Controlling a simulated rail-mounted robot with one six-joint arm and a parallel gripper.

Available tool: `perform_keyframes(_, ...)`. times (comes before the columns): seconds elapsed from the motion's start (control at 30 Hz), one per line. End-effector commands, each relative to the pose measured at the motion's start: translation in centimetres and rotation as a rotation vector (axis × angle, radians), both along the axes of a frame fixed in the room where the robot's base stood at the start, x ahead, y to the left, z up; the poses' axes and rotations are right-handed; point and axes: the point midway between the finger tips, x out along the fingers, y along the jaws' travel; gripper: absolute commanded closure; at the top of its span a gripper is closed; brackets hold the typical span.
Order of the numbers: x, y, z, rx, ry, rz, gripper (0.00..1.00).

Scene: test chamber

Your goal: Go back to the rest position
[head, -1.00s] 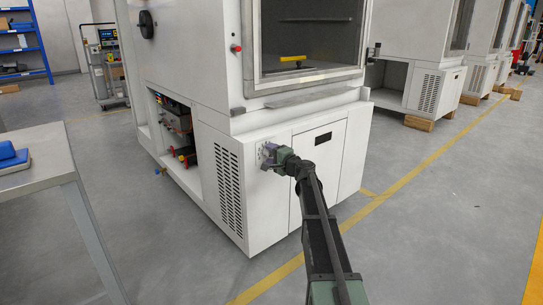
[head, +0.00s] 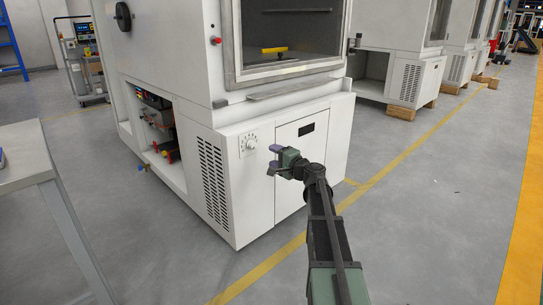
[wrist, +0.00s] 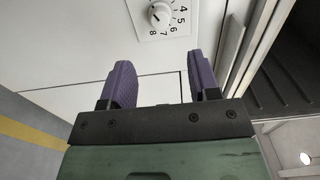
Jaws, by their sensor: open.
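My gripper (head: 272,161) is at the end of my arm, in front of the white test chamber (head: 237,190). In the wrist view its two purple fingers (wrist: 162,82) stand apart with nothing between them. A dial (head: 249,144) with a numbered scale is on the chamber's lower front, left of my gripper. The dial also shows in the wrist view (wrist: 160,15), beyond the fingertips and apart from them.
A grey table (head: 25,165) stands at the left. The chamber's upper compartment holds a yellow object (head: 274,51). More chambers (head: 395,75) stand at the back right. The floor (head: 440,200) at the right is clear, with yellow lines.

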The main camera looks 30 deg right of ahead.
Motion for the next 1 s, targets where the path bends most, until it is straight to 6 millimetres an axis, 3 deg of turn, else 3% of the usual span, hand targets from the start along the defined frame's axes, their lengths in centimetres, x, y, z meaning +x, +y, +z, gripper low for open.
perform_keyframes(0.27,-0.1,0.5,-0.1,-0.008,0.006,0.026,0.44)
perform_keyframes(0.37,-1.8,2.6,-2.3,-0.134,0.096,0.131,0.44)
perform_keyframes(0.53,-10.4,11.5,-8.6,-0.52,0.449,0.455,0.44)
perform_keyframes(0.6,-14.4,14.8,-10.4,-0.667,0.6,0.585,0.44)
perform_keyframes(0.7,-19.9,18.1,-11.7,-0.858,0.794,0.731,0.44)
perform_keyframes(0.8,-25.2,20.7,-11.6,-1.042,0.962,0.844,0.44)
perform_keyframes(0.9,-29.6,23.3,-10.2,-1.224,1.067,0.925,0.44)
perform_keyframes(1.0,-30.4,27.6,-8.6,-1.32,1.021,1.001,0.44)
